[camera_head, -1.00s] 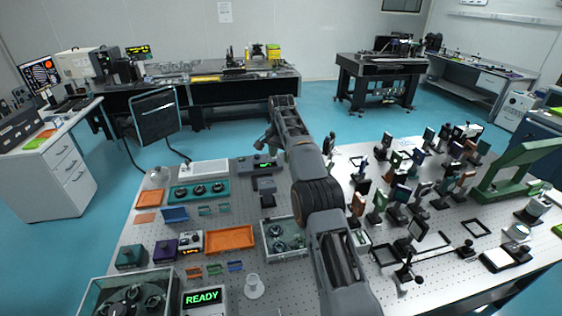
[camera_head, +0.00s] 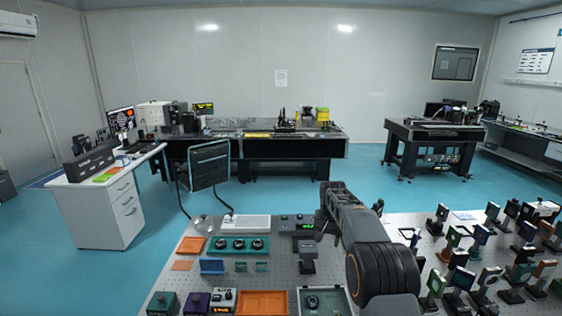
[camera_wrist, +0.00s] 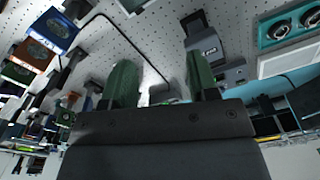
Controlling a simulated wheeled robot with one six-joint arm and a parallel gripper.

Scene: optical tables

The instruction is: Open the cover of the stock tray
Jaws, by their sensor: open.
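My gripper (camera_wrist: 160,82) shows in the wrist view as two dark green fingers standing wide apart, with nothing between them. In the head view my arm reaches up from the bottom, and its fingers cannot be made out. A shallow pale grey-green tray (camera_head: 348,306) sits at the bottom edge of the head view, left of my arm, with a round dark part in it. It is partly cut off. I cannot tell whether it is the stock tray, and no cover can be made out. My gripper is not seen touching any tray.
A teal panel with round knobs (camera_head: 237,245) and a white box (camera_head: 246,223) stand at the table's far left. An orange tray (camera_head: 262,303) lies near the bottom. Many upright optic mounts (camera_head: 487,279) crowd the right. Some perforated tabletop between is bare.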

